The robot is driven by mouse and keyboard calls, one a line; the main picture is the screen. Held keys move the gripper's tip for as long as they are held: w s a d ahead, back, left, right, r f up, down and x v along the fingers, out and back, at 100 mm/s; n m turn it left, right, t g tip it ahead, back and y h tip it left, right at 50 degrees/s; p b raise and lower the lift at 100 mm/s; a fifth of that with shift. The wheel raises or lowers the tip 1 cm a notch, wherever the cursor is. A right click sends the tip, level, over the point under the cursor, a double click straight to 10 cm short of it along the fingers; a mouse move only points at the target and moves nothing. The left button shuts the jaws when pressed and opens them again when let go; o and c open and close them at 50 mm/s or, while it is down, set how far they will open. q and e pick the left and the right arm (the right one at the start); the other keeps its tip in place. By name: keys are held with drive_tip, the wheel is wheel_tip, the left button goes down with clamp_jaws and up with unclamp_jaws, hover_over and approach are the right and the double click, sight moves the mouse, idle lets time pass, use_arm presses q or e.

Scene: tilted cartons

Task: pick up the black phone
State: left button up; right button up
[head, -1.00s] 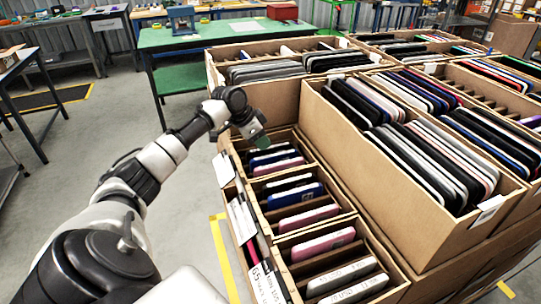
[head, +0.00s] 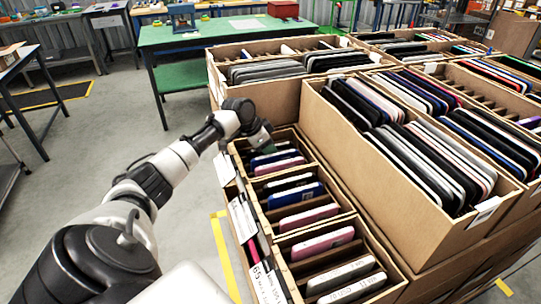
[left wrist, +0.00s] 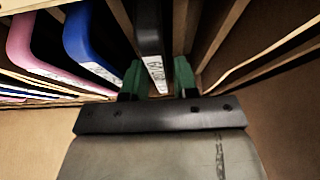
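The black phone (left wrist: 150,35) stands on edge in a carton slot in the left wrist view, with a pale label on its narrow side. My left gripper (left wrist: 160,80) is open, its two green fingers on either side of the phone with small gaps visible. In the head view my left gripper (head: 261,138) is at the far end of the near left carton, over its back compartment. The arm and gripper hide most of the phone there. My right gripper is in neither view.
A blue phone (left wrist: 92,45) and a pink phone (left wrist: 45,45) stand left of the black one. Cardboard dividers (left wrist: 220,40) are close on the right. The tall carton (head: 330,130) of phones rises to the right. Open floor (head: 190,215) lies left.

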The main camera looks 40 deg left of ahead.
use_arm(q)
clamp_jaws()
idle(0.3)
